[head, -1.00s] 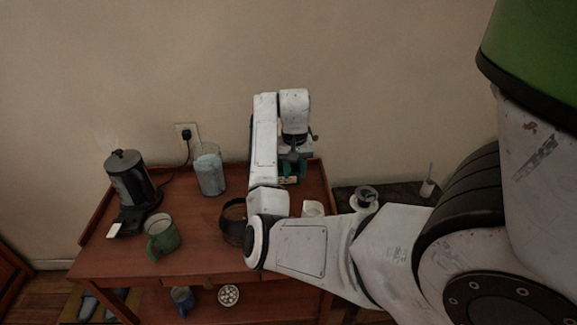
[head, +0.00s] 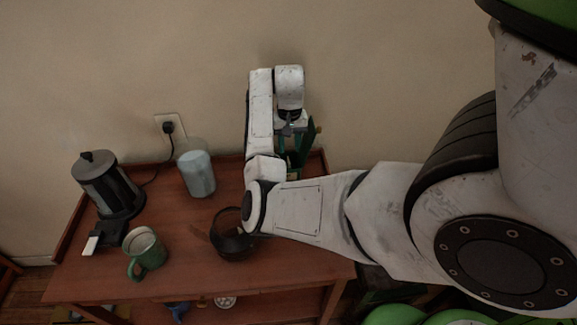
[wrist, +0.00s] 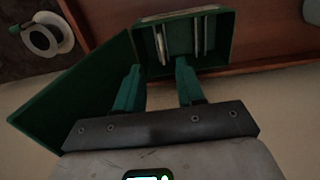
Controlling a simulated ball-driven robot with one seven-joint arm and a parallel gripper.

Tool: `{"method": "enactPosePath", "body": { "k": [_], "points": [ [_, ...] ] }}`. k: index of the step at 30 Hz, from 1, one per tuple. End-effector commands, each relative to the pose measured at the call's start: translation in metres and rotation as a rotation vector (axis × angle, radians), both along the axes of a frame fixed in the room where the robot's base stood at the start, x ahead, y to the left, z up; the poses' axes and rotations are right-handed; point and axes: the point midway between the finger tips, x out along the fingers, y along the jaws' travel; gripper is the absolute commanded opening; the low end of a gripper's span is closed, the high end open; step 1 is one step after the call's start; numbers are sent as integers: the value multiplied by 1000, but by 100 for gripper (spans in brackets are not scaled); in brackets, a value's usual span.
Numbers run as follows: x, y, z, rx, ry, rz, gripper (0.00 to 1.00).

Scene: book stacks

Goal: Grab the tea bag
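In the wrist view an open green box (wrist: 228,45) holds upright pale tea bags (wrist: 161,45), with more of them (wrist: 198,36) on the right side. Its green lid (wrist: 78,98) is swung open to the left. My gripper (wrist: 157,84) is open, its two green fingers apart and pointing at the box's near edge. Nothing shows between the fingers. In the head view the green box (head: 309,138) is at the table's back right, mostly hidden by my arm, and the tea bags cannot be made out there.
A round white-rimmed item (wrist: 45,38) shows at the wrist view's upper left.

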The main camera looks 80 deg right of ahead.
Motion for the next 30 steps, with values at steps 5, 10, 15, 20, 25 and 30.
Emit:
{"method": "enactPosePath", "body": {
  "k": [5,10,15,20,25,30],
  "points": [
    [0,0,-12,1,0,0,38],
    [2,2,-34,4,1,1,38],
    [2,2,-56,2,0,2,38],
    [2,1,-62,-1,-1,1,38],
    [2,1,-62,-1,-1,0,38],
    [2,1,-62,-1,-1,0,22]
  ]
}}
